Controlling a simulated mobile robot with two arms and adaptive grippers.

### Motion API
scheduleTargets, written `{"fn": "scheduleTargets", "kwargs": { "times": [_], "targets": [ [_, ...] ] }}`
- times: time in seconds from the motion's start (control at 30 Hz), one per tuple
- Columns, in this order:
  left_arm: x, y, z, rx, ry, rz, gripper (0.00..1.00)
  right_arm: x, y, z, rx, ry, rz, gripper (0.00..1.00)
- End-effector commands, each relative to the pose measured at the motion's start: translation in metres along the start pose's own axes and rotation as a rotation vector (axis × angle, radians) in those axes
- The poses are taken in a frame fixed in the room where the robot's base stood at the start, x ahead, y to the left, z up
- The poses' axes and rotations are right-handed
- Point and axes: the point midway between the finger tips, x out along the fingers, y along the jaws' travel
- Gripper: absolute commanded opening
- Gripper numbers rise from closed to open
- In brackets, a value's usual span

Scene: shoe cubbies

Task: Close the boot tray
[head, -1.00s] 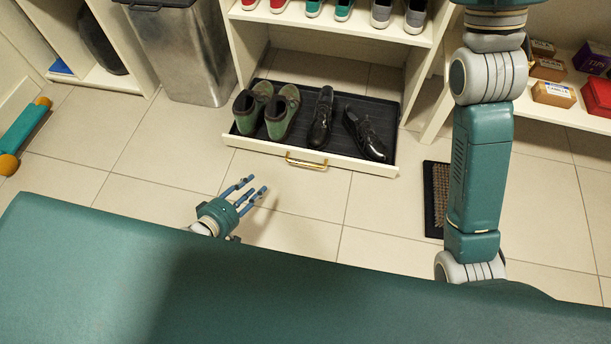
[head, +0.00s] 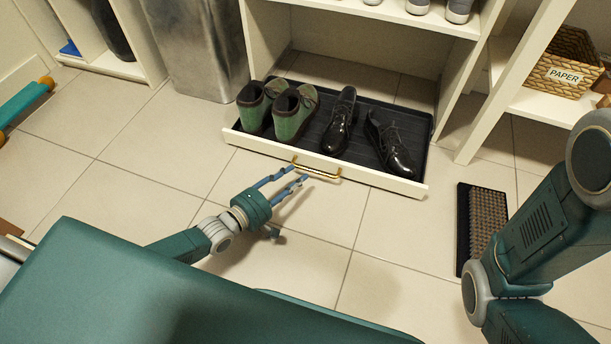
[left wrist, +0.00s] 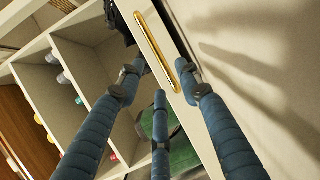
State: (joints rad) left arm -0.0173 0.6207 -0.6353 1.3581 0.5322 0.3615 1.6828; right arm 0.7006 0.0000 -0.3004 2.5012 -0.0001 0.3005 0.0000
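The boot tray (head: 262,146) is a black tray with a cream front, pulled out of the bottom of the shoe cubby. It holds a pair of green shoes (head: 292,115) and a pair of black shoes (head: 390,143). Its gold handle (head: 318,171) is on the front and also shows in the left wrist view (left wrist: 157,50). My left gripper (head: 297,175) is open, its fingertips close to the left end of the handle. In the left wrist view its spread fingers (left wrist: 158,84) frame the handle; contact cannot be told. My right gripper is outside both views.
A black-framed mat (head: 482,222) lies on the floor to the right of the tray. A metal bin (head: 197,45) stands left of the cubby. A basket labelled PAPER (head: 560,62) sits on the right shelf. The tiled floor before the tray is clear.

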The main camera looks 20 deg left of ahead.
Motion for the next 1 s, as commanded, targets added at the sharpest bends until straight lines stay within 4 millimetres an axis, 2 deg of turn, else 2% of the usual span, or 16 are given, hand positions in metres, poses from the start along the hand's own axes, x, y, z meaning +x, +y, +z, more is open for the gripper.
{"fn": "scheduleTargets", "kwargs": {
  "times": [0.03, 0.2, 0.3, 0.67, 0.87, 1.0],
  "targets": [
    [0.013, -0.005, 0.000, -0.001, 0.000, 0.005, 0.35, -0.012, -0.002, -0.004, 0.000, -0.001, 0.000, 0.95],
    [0.038, -0.004, 0.000, 0.000, 0.000, 0.003, 0.35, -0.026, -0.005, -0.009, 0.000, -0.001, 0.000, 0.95],
    [0.047, -0.002, 0.000, 0.000, 0.000, 0.002, 0.35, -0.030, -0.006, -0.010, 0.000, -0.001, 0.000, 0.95],
    [0.052, 0.000, 0.000, 0.000, 0.000, -0.001, 0.35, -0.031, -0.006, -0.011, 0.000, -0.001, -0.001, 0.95],
    [0.052, -0.001, 0.000, 0.000, 0.000, -0.001, 0.00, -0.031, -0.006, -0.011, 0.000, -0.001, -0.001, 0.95],
    [0.052, -0.001, 0.000, 0.001, 0.000, -0.001, 0.00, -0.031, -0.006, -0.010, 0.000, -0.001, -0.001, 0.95]
  ]
}}
